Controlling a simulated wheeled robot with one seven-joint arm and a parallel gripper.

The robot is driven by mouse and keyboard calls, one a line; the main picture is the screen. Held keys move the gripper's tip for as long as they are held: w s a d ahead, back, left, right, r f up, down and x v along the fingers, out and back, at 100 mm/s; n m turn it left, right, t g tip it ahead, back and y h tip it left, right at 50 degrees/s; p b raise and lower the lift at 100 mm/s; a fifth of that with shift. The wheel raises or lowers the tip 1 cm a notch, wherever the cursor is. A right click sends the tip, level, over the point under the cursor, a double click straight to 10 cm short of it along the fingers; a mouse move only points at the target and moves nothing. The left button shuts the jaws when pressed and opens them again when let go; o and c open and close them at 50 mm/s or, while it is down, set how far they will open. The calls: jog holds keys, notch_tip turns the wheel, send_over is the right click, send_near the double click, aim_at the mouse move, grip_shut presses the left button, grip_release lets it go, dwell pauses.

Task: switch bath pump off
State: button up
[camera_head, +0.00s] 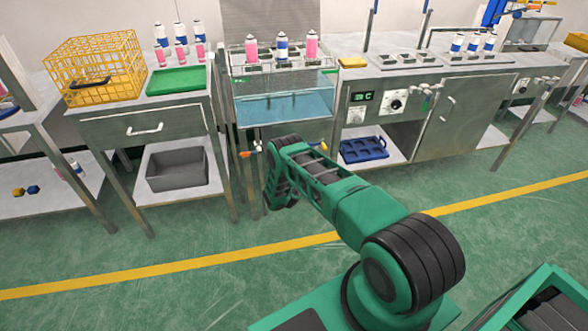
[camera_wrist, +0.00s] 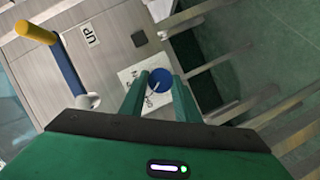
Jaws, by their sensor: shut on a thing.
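A round blue knob (camera_wrist: 160,78) with a pale pointer line sits on a white plate (camera_wrist: 128,76) in the wrist view. The plate's dark lettering is too small to read surely. My gripper (camera_wrist: 160,82) has its two green fingers on either side of the knob, shut on it. In the head view my arm reaches to the front of the water bath (camera_head: 290,108), below its tank. The arm hides the knob and my fingers there. The bath holds clear blue water, with pink and blue-and-white cans standing in a rack above it.
A lever with a blue shaft and yellow grip (camera_wrist: 36,32) stands out near an UP label (camera_wrist: 90,36), left of the knob. A yellow wire basket (camera_head: 97,68) and green tray (camera_head: 176,80) stand left. A blue tray (camera_head: 364,149) lies on a right shelf. Open floor lies in front.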

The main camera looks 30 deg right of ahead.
jog(key=o, duration=1)
jog(key=shift+w+a+f, duration=0.1)
jog(key=shift+a, duration=0.25)
jog(key=shift+o, duration=0.2)
jog(key=shift+d, duration=0.15)
jog(key=v, duration=1)
jog(key=shift+s+a, duration=0.25)
jog(key=shift+s, duration=0.05)
